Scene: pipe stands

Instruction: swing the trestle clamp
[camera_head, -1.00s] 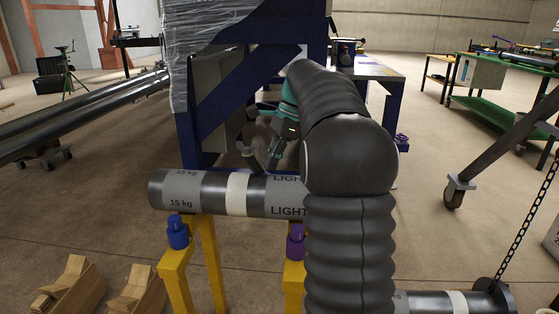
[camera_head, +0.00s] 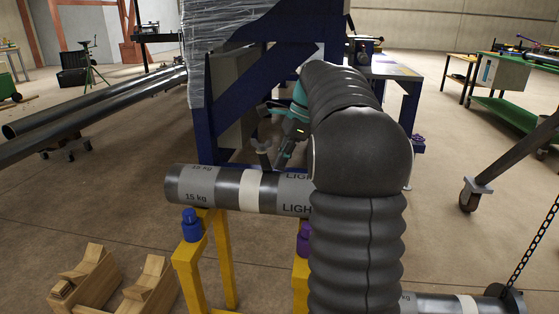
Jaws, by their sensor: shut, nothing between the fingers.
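A yellow trestle (camera_head: 219,255) carries a dark pipe (camera_head: 228,190) with white bands and "15 kg" and "LIGHT" lettering. A blue clamp-like fitting (camera_head: 192,226) sits on the trestle's left post, below the pipe. A purple fitting (camera_head: 304,238) sits at the right post, partly hidden by my arm. I cannot tell which fitting is the clamp. My gripper (camera_head: 272,156) is shut and empty, seen small beyond the pipe and above it in the picture. It is apart from both fittings, and my arm partly hides its wrist.
A blue frame (camera_head: 204,130) with plastic wrap stands close behind the pipe. Wooden cradles (camera_head: 92,282) lie at the lower left. Another pipe (camera_head: 440,302) with a chain is at the lower right. A grey wheeled leg (camera_head: 500,155) stands at the right.

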